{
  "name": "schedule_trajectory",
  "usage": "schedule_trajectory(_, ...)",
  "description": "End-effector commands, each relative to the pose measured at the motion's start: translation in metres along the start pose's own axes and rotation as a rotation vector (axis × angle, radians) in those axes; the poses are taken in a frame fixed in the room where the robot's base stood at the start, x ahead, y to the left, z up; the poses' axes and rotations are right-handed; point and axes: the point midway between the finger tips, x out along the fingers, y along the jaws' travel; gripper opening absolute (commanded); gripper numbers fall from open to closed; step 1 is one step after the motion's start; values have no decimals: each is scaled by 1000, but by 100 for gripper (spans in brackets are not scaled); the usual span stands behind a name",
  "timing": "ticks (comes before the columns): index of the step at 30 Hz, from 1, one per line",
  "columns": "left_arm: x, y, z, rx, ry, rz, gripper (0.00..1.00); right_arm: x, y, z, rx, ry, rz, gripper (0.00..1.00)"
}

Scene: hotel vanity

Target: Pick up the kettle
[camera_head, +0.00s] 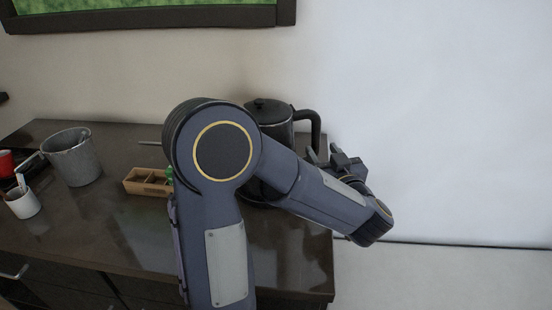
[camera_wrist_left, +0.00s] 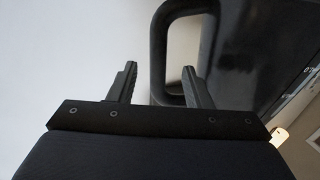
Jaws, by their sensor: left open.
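The black kettle (camera_head: 268,112) stands at the right end of the dark vanity top, its lid on and its handle (camera_head: 314,128) toward the right. My left arm hides much of its body. My left gripper (camera_head: 340,157) is open beside the handle, at the right of the kettle. In the left wrist view, the open fingers (camera_wrist_left: 160,76) straddle the outer bar of the handle (camera_wrist_left: 158,50), with the right finger over the handle's opening. I cannot tell whether they touch it. The kettle body (camera_wrist_left: 245,60) fills the right of that view. My right gripper is not in view.
A wooden box (camera_head: 146,184) with small items sits left of my arm. A grey bucket (camera_head: 72,158), a white cup (camera_head: 22,204) and a red item (camera_head: 5,163) stand farther left. The vanity top (camera_head: 110,228) is bare in front. A wall rises behind.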

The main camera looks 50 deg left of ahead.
Motion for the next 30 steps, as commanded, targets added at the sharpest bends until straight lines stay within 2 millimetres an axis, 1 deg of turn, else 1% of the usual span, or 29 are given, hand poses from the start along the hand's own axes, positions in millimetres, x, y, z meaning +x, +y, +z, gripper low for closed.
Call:
schedule_trajectory(1, 7, -1, 0, 0, -1, -3, 45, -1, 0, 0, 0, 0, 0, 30)
schedule_trajectory(5, 22, 0, 2, 0, -1, -3, 45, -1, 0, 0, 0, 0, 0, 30)
schedule_trajectory(9, 44, 2, 6, 1, -1, -2, 45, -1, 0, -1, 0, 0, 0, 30)
schedule_trajectory(12, 56, 2, 4, -2, -1, 0, 45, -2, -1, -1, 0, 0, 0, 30)
schedule_trajectory(15, 62, 2, 5, -2, 0, 2, 45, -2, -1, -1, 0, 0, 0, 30)
schedule_trajectory(21, 62, 3, 5, -2, -1, 4, 45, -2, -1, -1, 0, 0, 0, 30)
schedule_trajectory(22, 62, 3, 5, -2, -1, 4, 44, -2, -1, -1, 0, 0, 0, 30)
schedule_trajectory(23, 62, 3, 5, -2, -1, 4, 40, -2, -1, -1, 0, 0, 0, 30)
schedule_trajectory(30, 62, 3, 5, -2, -1, 4, 8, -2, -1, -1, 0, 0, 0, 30)
